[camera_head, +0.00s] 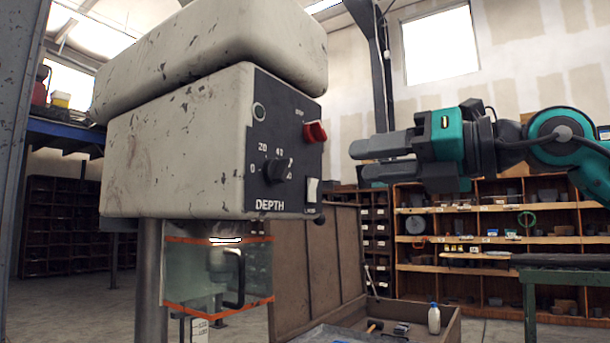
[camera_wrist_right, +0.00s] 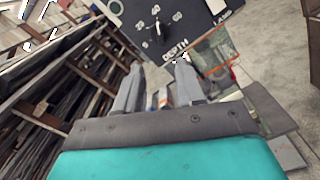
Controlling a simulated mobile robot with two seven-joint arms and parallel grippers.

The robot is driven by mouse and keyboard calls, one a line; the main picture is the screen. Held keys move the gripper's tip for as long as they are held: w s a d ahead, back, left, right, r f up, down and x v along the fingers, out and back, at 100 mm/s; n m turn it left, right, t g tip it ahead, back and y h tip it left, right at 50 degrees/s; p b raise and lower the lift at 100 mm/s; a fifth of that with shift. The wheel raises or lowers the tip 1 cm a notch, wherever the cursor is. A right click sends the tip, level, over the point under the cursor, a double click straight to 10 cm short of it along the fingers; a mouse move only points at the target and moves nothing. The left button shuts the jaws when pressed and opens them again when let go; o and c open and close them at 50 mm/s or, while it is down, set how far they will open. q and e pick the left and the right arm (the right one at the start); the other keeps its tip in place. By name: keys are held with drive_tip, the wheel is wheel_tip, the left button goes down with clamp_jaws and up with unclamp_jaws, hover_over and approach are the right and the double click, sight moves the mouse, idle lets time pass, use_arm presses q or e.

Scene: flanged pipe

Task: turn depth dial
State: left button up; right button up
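The black depth dial (camera_head: 277,170) sits on the dark front panel of a worn off-white machine head (camera_head: 170,150), above the word DEPTH, with a number scale around it. It also shows at the top of the right wrist view (camera_wrist_right: 160,36). My right gripper (camera_head: 358,162) is to the right of the panel, level with the dial and apart from it, pointing left. In the right wrist view its two grey fingers (camera_wrist_right: 158,66) are spread with nothing between them, with the dial beyond their tips. My left gripper is not in view.
A red switch knob (camera_head: 315,132), a green-ringed button (camera_head: 259,112) and a white rocker switch (camera_head: 312,190) share the panel. A clear guard (camera_head: 190,270) hangs below the head. An open brown crate (camera_head: 440,318) with a white bottle stands below. Shelves fill the back.

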sight(288, 170)
drive_tip(key=p+x, duration=0.2)
drive_tip(key=x, duration=1)
drive_tip(key=shift+w+a, duration=0.2)
drive_tip(key=shift+a, duration=0.1)
clamp_jaws()
